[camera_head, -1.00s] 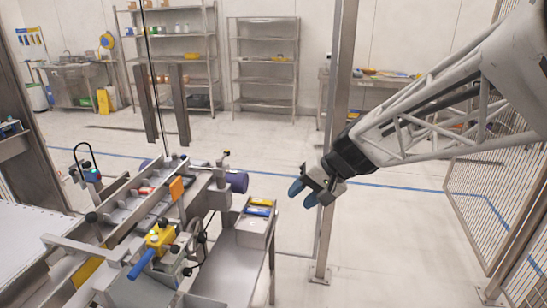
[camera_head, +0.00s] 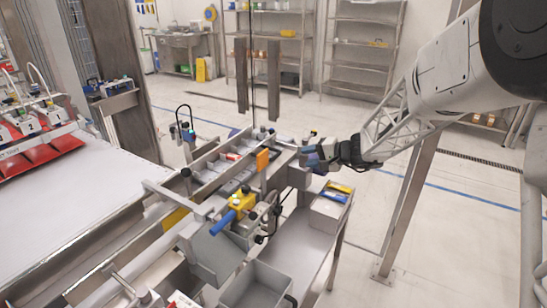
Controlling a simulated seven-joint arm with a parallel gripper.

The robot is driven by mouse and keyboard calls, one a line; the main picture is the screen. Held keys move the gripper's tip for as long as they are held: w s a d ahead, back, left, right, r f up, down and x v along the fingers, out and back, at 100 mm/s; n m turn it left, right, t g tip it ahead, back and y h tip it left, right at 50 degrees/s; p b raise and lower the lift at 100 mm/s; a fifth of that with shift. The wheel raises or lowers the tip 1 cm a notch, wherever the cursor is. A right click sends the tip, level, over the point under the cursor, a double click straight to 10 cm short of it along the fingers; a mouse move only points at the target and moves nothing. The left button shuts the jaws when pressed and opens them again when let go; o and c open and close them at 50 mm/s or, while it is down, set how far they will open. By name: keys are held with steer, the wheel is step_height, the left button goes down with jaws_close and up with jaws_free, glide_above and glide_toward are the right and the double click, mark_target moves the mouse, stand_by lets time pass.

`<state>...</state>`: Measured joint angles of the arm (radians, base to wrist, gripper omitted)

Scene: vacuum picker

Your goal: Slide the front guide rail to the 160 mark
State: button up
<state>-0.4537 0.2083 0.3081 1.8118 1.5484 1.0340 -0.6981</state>
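The guide rail assembly (camera_head: 205,182) is a set of long grey metal bars on the machine at centre, running from lower left to upper right. Which bar is the front guide rail, and where the 160 mark lies, I cannot tell at this size. A yellow clamp body (camera_head: 242,199) with a blue handle (camera_head: 223,223) sits on the near side of the bars. An orange block (camera_head: 262,160) stands farther along. My gripper (camera_head: 309,156), with blue fingertips, is at the far right end of the assembly. Its finger gap and any contact are unclear.
A grey bin (camera_head: 255,288) is at the front. A side table (camera_head: 300,240) carries a box (camera_head: 326,213). Metal posts stand behind; floor at right is open.

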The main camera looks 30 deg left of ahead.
steer(key=m+y, duration=0.1)
steer(key=y, duration=0.1)
glide_toward(276, 157)
steer(key=shift+t, duration=0.4)
steer(key=a, duration=0.4)
steer(key=shift+s+a+f, duration=0.3)
steer(key=shift+a+f, duration=0.05)
steer(key=shift+f, duration=0.05)
steer(key=shift+a, duration=0.15)
steer(key=shift+a+f, duration=0.3)
steer(key=shift+a, duration=0.9)
steer(key=shift+a+f, duration=0.25)
steer(key=shift+a, duration=1)
steer(key=shift+a+f, duration=0.3)
steer(key=shift+a, duration=0.9)
jaws_close()
